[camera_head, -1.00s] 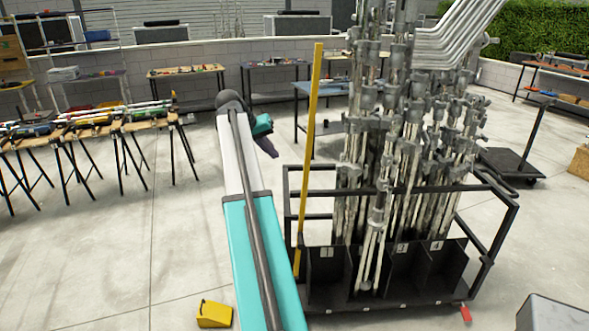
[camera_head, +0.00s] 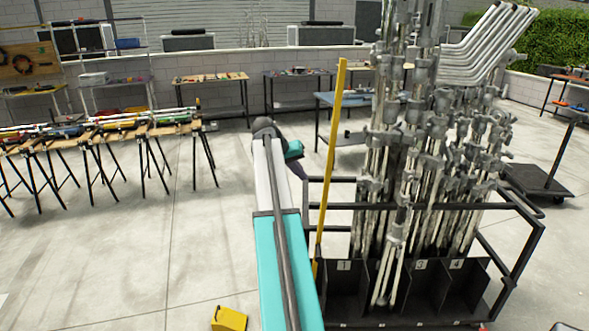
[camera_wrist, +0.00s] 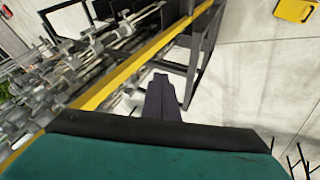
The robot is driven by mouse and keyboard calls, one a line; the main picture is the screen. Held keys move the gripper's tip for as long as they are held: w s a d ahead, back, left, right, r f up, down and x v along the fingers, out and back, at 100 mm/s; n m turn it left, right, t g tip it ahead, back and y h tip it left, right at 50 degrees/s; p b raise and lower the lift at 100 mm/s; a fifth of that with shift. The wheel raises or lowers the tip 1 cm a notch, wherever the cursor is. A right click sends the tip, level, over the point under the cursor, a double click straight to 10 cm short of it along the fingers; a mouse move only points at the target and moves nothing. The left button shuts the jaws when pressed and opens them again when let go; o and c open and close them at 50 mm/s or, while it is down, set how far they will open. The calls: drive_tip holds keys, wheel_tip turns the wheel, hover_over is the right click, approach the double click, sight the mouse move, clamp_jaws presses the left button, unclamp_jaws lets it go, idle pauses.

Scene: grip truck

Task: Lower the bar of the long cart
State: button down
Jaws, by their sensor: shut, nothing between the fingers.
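The long cart (camera_head: 408,329) is a black-framed rack with numbered compartments, on the right in the head view. It holds many grey metal stands. A yellow bar (camera_head: 331,150) stands almost upright at the cart's left end, tilted slightly. In the wrist view the yellow bar (camera_wrist: 134,66) runs diagonally beside the black cart frame (camera_wrist: 211,45). My gripper (camera_wrist: 163,82) is shut and empty, its dark fingers pointing toward the cart frame below the bar in the picture. I cannot tell whether it touches anything. In the head view my own arm mostly hides the gripper.
A yellow wedge (camera_head: 229,318) lies on the floor left of the cart. Trestle tables (camera_head: 150,131) with tools stand at the left. A blue table (camera_head: 350,99) is behind the cart, and a flat trolley (camera_head: 540,181) stands at right.

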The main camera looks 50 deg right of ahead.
drive_tip(key=s+d+f+p, duration=0.2)
drive_tip(key=s+d+f, duration=0.1)
drive_tip(key=s+d, duration=0.1)
drive_tip(key=shift+d+f+p, duration=0.25)
drive_tip(key=shift+p, duration=0.05)
